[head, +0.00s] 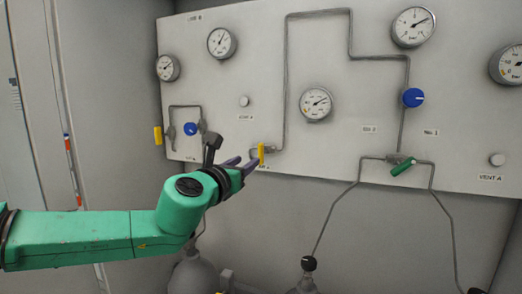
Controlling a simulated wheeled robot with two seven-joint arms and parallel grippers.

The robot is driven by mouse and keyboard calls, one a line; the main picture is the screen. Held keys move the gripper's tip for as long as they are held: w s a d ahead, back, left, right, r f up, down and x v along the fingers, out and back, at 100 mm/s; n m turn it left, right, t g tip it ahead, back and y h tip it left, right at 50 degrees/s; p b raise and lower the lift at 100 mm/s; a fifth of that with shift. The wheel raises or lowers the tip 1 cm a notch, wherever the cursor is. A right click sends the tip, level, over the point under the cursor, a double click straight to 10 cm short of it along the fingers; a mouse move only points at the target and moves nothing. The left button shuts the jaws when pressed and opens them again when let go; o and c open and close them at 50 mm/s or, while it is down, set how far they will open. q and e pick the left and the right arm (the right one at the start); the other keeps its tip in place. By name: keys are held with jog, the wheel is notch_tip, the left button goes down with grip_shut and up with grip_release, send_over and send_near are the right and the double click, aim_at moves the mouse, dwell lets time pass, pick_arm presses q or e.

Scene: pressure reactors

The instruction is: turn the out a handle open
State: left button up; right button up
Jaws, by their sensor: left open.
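A yellow handle (261,155) stands upright on a small valve at the lower middle of the panel. A label under it is partly covered by my gripper and ends in what looks like "A". My left gripper (243,164) is open, with its dark purple fingers just left of this yellow handle. I cannot tell whether the fingers touch it. Another yellow handle (157,135) hangs upright at the panel's left edge. My right gripper is out of view.
The pale panel (400,120) carries several gauges, blue knobs (413,97) (190,129) and a tilted green handle (403,167). Thin pipes run across it and below it. Gas cylinders (193,275) stand below. The space in front of the panel's right half is clear.

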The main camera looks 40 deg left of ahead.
aim_at(259, 153)
pick_arm(q)
jog(key=shift+p+x, duration=2.25)
jog(key=shift+x, duration=3.8)
jog(key=shift+a, duration=0.1)
jog(key=shift+s, duration=0.1)
grip_shut()
